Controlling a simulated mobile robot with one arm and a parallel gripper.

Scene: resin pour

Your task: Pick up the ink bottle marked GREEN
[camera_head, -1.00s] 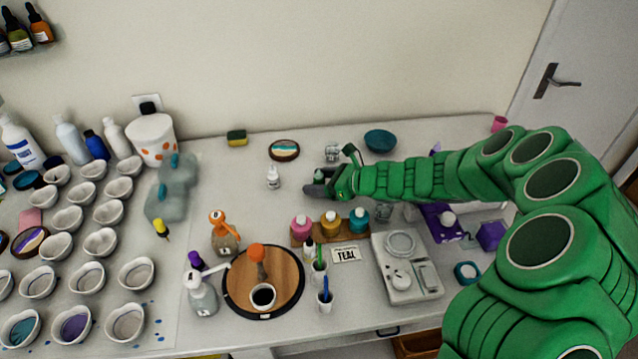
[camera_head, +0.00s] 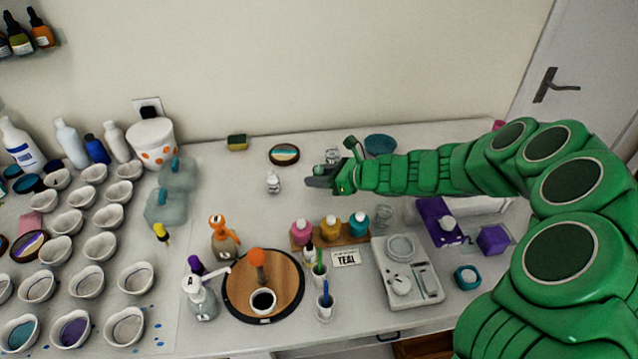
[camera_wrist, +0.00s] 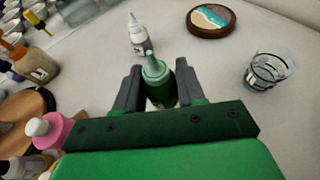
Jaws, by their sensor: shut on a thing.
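A small dark green ink bottle with a pale green nozzle cap (camera_wrist: 156,80) stands between the two grey fingers in the wrist view. Its label cannot be read. My gripper (camera_wrist: 155,90) is shut on it, with a finger on each side. In the head view my gripper (camera_head: 318,180) is over the back middle of the table, and the bottle is mostly hidden there. A white dropper bottle (camera_head: 272,182) stands on the table just left of my gripper; it also shows beyond the held bottle in the wrist view (camera_wrist: 138,36).
A wooden rack with pink, yellow and teal bottles (camera_head: 330,240) is in front of my gripper. A clear glass (camera_wrist: 268,70) and a round coaster (camera_head: 284,154) stand near. A round wooden board (camera_head: 288,272) and a scale (camera_head: 410,285) lie nearer the front.

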